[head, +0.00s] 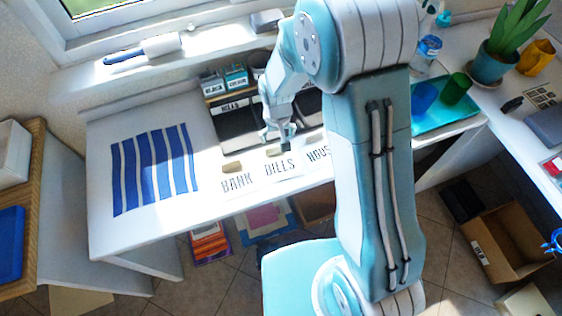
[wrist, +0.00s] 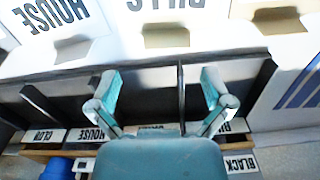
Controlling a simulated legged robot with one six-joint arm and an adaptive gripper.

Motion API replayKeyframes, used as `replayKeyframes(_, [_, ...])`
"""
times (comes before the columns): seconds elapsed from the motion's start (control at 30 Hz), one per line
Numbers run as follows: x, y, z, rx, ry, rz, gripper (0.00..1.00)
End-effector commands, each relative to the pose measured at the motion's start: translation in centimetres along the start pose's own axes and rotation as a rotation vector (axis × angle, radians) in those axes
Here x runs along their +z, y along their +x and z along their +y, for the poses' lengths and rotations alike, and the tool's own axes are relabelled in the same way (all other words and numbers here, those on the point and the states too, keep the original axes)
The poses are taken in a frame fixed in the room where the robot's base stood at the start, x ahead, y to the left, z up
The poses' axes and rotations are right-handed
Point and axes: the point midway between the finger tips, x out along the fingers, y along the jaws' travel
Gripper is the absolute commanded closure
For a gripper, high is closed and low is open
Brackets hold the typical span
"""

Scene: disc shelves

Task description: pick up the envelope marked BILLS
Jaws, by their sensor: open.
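The white envelope marked BILLS (head: 281,168) lies near the front edge of the white desk, between the envelope marked BANK (head: 237,182) and the one marked HOUSE (head: 320,154). In the wrist view the BILLS envelope (wrist: 122,42) is at top centre, upside down, with a tan patch on its near edge and its lettering cut off by the frame. My gripper (head: 277,137) is above the desk just behind the BILLS envelope. In the wrist view my gripper (wrist: 160,96) is open and empty, its two fingers apart, short of the envelope in the picture.
A dark sorter with labelled slots (head: 236,118) stands behind the envelopes; its dividers (wrist: 181,95) show close to my fingers. A blue-striped sheet (head: 155,168) lies at left. A turquoise tray with cups (head: 462,113) is at right. A cardboard box (head: 510,240) stands on the floor.

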Motion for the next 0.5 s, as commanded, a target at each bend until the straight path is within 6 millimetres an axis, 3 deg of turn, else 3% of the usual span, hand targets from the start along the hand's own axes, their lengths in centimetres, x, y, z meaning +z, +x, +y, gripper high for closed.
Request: replayKeyframes(0.5, [0.3,6.2,0.5,-0.003,0.001,0.001,0.0])
